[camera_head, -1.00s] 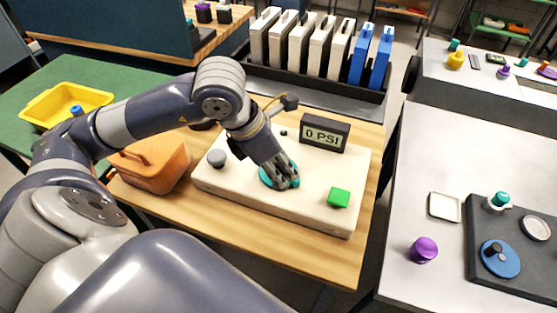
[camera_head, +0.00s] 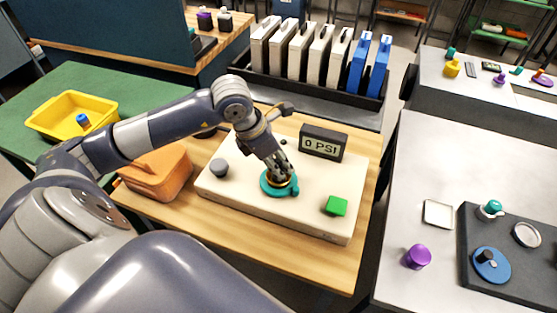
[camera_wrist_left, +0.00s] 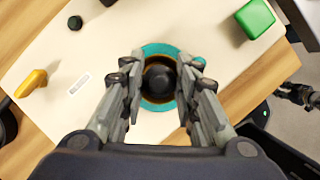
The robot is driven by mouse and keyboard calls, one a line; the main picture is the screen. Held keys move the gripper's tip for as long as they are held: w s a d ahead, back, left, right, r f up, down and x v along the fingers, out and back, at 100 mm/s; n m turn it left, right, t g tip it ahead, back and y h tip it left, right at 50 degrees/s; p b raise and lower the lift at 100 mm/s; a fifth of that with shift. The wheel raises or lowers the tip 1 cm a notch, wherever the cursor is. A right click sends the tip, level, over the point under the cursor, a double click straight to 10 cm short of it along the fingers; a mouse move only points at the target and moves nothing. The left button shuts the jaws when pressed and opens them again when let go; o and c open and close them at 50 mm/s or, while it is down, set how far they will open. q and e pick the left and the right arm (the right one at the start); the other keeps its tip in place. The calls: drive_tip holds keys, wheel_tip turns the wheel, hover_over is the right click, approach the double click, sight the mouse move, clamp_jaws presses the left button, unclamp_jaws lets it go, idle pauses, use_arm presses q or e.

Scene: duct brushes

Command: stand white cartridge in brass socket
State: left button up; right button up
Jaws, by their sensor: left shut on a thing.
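My left gripper (camera_head: 281,178) points down over the cream panel (camera_head: 225,192), at a teal ring (camera_head: 268,189) with a brass ring (camera_head: 292,185) inside it. In the left wrist view its fingers (camera_wrist_left: 160,90) flank a dark round thing (camera_wrist_left: 160,78) centred in the brass ring. The gripper is shut on this thing. Its lower part is hidden, so I cannot tell whether it is the white cartridge or how deep it sits. Nothing else clearly reads as that cartridge. A dark jointed part at the wrist view's right edge looks like my right gripper (camera_wrist_left: 297,95); its fingers are unclear.
On the panel are a grey knob (camera_head: 219,168), a green block (camera_head: 336,206) and a "0 PSI" display (camera_head: 323,142). An orange container (camera_head: 158,175) stands to the left. A black rack (camera_head: 300,88) with white and blue upright units stands behind.

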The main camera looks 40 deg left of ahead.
use_arm(q)
drive_tip(key=shift+f+b, duration=0.35)
drive_tip(key=shift+b, duration=0.1)
drive_tip(key=o, duration=1.1)
drive_tip(key=shift+c, duration=0.2)
drive_tip(key=shift+r, duration=0.1)
drive_tip(key=shift+r+p, duration=0.5)
drive_tip(key=shift+p, duration=0.2)
drive_tip(key=b+v, duration=0.2)
drive_tip(key=v, duration=0.9)
drive_tip(key=shift+s+r, duration=0.2)
